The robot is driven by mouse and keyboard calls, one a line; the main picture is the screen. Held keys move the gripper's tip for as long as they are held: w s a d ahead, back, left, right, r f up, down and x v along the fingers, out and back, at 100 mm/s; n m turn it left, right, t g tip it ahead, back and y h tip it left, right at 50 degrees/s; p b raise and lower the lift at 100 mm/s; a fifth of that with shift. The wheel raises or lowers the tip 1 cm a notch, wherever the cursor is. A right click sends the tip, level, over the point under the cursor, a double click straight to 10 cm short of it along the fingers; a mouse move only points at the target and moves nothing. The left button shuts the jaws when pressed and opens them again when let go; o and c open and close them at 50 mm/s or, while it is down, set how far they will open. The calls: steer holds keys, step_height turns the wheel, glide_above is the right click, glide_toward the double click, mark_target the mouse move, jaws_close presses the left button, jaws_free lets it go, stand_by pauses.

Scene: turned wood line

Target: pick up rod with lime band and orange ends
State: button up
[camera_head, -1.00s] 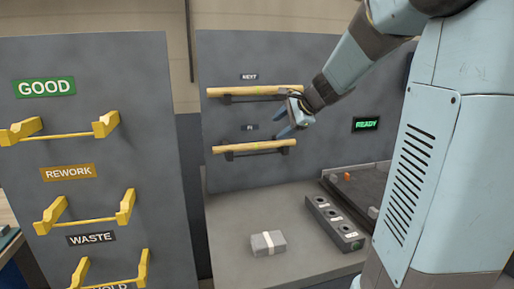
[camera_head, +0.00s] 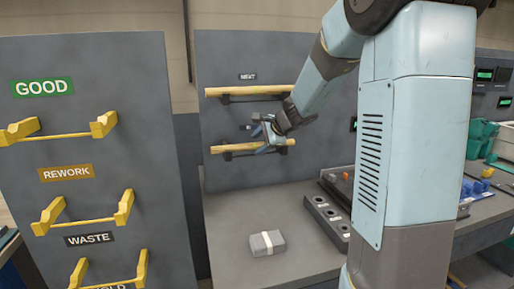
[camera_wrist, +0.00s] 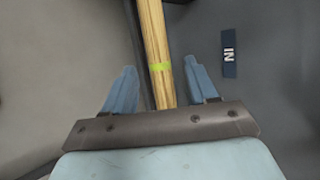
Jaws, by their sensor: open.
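A wooden rod (camera_head: 228,148) lies level on the lower dark rack of the grey panel; it also shows in the wrist view (camera_wrist: 151,28) with a lime band near my gripper. The colour of its ends is too small to tell. My gripper (camera_head: 264,132) is at this rod, right of its middle. In the wrist view my gripper (camera_wrist: 157,82) is open, with one blue finger on each side of the rod near the lime band. Gaps show between fingers and rod. A second wooden rod (camera_head: 240,91) rests on the upper rack.
The left panel (camera_head: 150,180) carries yellow brackets (camera_head: 60,134) under GOOD, REWORK and WASTE signs. A banded grey block (camera_head: 267,243) and a dark holed bar (camera_head: 325,215) stand on the bench below. My arm hides part of the bench's right side.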

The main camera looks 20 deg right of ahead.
steer(key=shift+w+a+f, duration=0.2)
steer(key=shift+w+f, duration=0.1)
jaws_close()
stand_by(0.4)
